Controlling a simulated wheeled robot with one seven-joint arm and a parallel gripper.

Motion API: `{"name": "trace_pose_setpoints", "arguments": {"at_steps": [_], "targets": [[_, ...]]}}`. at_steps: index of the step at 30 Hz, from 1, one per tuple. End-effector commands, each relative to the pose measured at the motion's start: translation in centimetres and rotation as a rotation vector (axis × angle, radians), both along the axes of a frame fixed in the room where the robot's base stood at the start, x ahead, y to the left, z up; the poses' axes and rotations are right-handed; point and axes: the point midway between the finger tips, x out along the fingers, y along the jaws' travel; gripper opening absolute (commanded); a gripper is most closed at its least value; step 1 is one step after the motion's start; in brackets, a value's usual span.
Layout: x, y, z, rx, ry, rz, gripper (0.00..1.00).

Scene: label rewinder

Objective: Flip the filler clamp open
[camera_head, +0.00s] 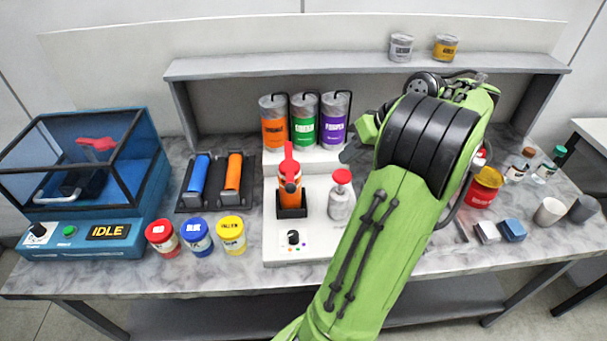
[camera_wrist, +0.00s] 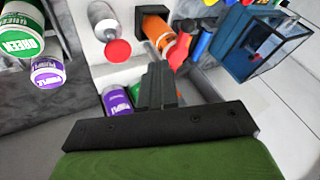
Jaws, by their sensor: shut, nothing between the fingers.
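An orange cylinder (camera_head: 288,190) stands in a black holder on the white filler base (camera_head: 268,240). A red lever (camera_head: 289,160), which looks like the filler clamp, points upward at its top. The wrist view shows the lever (camera_wrist: 180,50) beside the orange cylinder (camera_wrist: 156,27). A grey bottle with a red cap (camera_head: 341,178) stands to the right of the cylinder; its red cap also shows in the wrist view (camera_wrist: 117,51). My gripper (camera_wrist: 160,68) is shut and empty, apart from the lever. In the head view my green arm hides the fingers.
Orange, green and purple canisters (camera_head: 304,120) stand behind the filler. Red, blue and yellow jars (camera_head: 196,236) stand to its left, near two rollers (camera_head: 217,180). A blue machine (camera_head: 90,190) reads IDLE. A shelf (camera_head: 290,66) spans the back.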

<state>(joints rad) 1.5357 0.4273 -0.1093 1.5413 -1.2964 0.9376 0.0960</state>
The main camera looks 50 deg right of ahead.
Motion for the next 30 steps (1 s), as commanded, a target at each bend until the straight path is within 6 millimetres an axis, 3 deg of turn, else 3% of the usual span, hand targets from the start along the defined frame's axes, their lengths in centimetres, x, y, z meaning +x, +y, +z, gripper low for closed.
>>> {"name": "trace_pose_setpoints", "arguments": {"at_steps": [8, 23, 30], "targets": [[0.3, 0.1, -0.5, 0.000, 0.000, 0.002, 0.00], [5.7, 1.5, -9.1, 0.002, 0.002, 0.004, 0.00], [7.7, 4.2, -9.3, 0.000, 0.000, 0.003, 0.00]]}}
